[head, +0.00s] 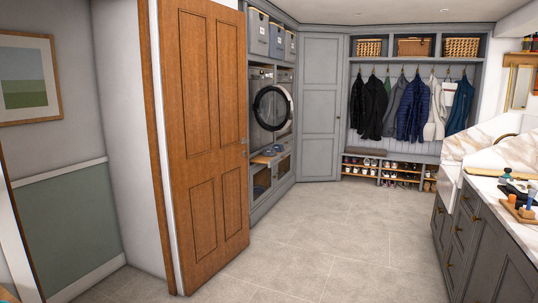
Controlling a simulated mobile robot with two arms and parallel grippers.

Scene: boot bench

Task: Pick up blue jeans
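A small folded-looking blue item (271,153) lies on the wooden ledge below the round-doored machine at the back left. It may be the blue jeans, but it is too small to tell. Dark and blue garments (413,108) hang on hooks at the back; none of them is clearly jeans. Neither of my grippers is in view.
A wooden door (207,130) stands at the left, partly in front of the grey laundry cabinets. The machine's round door (272,107) faces the room. A counter (492,190) with drawers runs along the right. Shoe shelves (384,171) stand at the back. The tiled floor (330,240) between is clear.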

